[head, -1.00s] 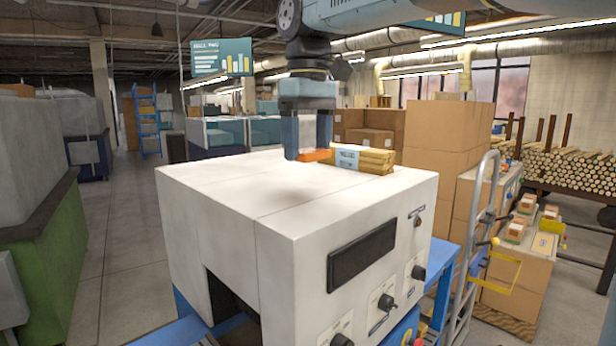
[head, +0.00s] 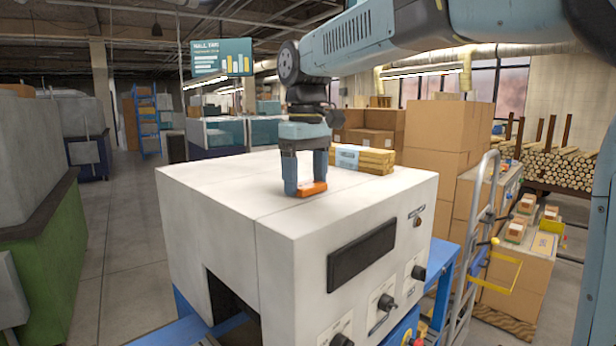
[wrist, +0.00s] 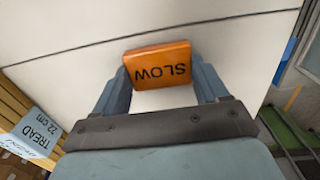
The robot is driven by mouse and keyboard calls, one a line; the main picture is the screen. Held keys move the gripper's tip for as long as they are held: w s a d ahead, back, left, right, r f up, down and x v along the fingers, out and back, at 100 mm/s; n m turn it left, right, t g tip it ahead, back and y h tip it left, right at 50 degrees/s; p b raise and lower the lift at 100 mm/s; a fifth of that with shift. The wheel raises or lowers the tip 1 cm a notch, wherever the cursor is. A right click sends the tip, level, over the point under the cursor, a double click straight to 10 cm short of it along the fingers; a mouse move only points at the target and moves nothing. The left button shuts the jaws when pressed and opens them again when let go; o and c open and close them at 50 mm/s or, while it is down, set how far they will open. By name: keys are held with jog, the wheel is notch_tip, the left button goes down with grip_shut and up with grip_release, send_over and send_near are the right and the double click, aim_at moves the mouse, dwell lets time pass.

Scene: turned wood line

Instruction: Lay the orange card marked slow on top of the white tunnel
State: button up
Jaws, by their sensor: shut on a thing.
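The orange card marked SLOW (wrist: 159,66) is between the two fingers of my gripper (wrist: 160,85) in the wrist view. It also shows as a small orange piece (head: 312,189) in the head view. My gripper (head: 306,185) is shut on it and points down over the top of the white tunnel (head: 222,188). The card is at or just above the tunnel's top surface; I cannot tell whether it touches. The white top with its dark seam (wrist: 75,45) lies behind the card in the wrist view.
A bundle of wooden pieces (head: 374,161) with a blue-white label lies on the tunnel's top, right of and behind my gripper. The wrist label (wrist: 38,135) reads TREAD 22 cm. Cardboard boxes (head: 450,140) and a hand truck (head: 480,225) stand to the right. The tunnel's near top is clear.

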aim_at(306, 184)
jog(key=shift+f, duration=0.1)
jog(key=o, duration=1)
notch_tip(306, 184, up, 12)
jog(key=shift+r, duration=0.15)
jog(key=s+d+f+m+t, duration=0.2)
jog(key=s+d+f+m, duration=0.1)
jog(key=s+d+f, duration=0.2)
jog(key=s+d+f+m+t, duration=0.1)
jog(key=s+d+f+m, duration=0.2)
jog(key=s+d+f, duration=0.3)
jog(key=s+d+f+m+t, duration=0.2)
jog(key=s+d+f, duration=0.4)
jog(key=d+f, duration=0.6)
jog(key=shift+d+m+t, duration=0.3)
jog(key=shift+d+m, duration=0.5)
jog(key=shift+d, duration=1.55)
